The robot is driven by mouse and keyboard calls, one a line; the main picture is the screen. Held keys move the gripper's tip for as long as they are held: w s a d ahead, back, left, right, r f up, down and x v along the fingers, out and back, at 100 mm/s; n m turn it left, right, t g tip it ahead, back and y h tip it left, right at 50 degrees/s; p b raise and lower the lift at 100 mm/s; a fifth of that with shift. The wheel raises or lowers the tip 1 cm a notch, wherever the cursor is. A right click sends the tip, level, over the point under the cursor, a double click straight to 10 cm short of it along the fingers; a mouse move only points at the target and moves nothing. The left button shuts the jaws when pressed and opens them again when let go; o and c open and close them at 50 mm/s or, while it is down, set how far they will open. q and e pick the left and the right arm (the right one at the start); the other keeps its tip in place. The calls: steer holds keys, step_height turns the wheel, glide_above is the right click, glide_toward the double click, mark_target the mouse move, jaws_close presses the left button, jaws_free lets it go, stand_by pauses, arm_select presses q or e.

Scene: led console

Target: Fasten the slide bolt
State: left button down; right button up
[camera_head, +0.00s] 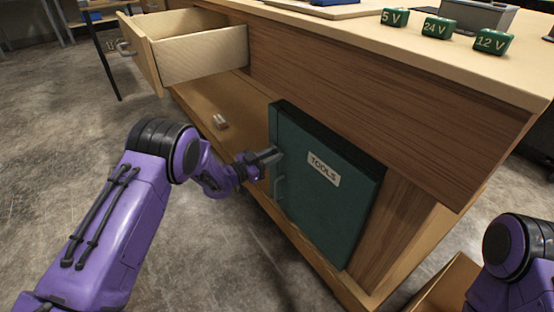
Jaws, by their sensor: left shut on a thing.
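My left gripper (275,155) is at the door's left edge, above the door's grey handle (279,190). It is shut on a small part there, apparently the slide bolt, which the fingers hide. I cannot tell how far the bolt is slid. My right arm shows only in part at the lower right, and its gripper is out of view.
An open wooden drawer (195,58) juts out above and left of my left gripper. A small metal piece (220,121) is on the wood left of the door. Green blocks marked 5 V (395,17), 24 V (438,28) and 12 V (492,41) stand on the bench top.

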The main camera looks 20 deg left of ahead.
arm_select(q)
steer(key=shift+w+a+r, duration=0.1)
steer(key=shift+a+r, duration=0.05)
steer(key=shift+a, duration=0.2)
arm_select(e)
steer(key=shift+w, duration=0.2)
arm_select(q)
steer(key=c, duration=1)
jaws_free()
steer(key=shift+o, duration=0.2)
steer(key=shift+a, duration=0.1)
arm_select(e)
steer(key=shift+w+a, duration=0.15)
arm_select(q)
steer(key=shift+d, duration=0.2)
steer(key=p+v, duration=0.2)
steer(key=v, duration=0.8)
steer(key=shift+s, duration=0.2)
arm_select(e)
steer(key=shift+r, duration=0.95)
arm_select(q)
steer(key=shift+a, duration=0.15)
